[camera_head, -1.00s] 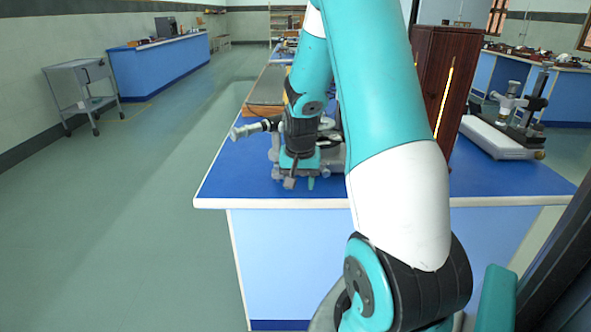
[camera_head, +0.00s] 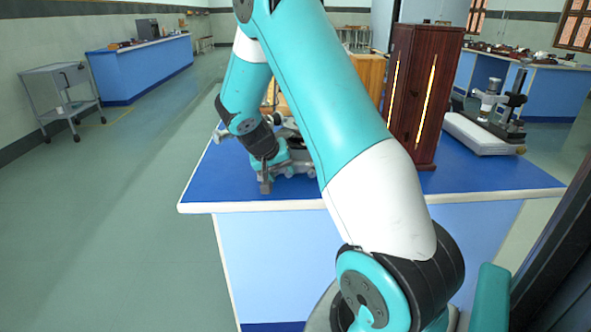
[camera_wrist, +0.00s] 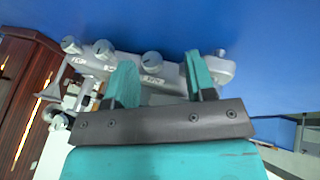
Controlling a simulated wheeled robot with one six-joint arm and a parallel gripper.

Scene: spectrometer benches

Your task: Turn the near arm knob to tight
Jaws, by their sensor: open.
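The spectrometer (camera_head: 302,169) stands near the left front of the blue bench, largely hidden behind my arm in the head view. In the wrist view its grey metal base (camera_wrist: 172,78) carries several round knobs. One grey knob (camera_wrist: 152,62) appears between my two fingertips, and another knob (camera_wrist: 103,48) is left of them. I cannot tell for sure which is the near arm knob. My gripper (camera_wrist: 161,72) is open, its teal fingers apart at the spectrometer's base. I cannot tell whether they touch it. In the head view my gripper is at the spectrometer's near left side.
A dark wooden cabinet (camera_head: 418,95) with lit slits stands on the bench right of the spectrometer. A grey-white instrument (camera_head: 482,132) is at the bench's right end. The bench's white front edge (camera_head: 255,207) is close. Open floor lies left, with a metal cart (camera_head: 62,98).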

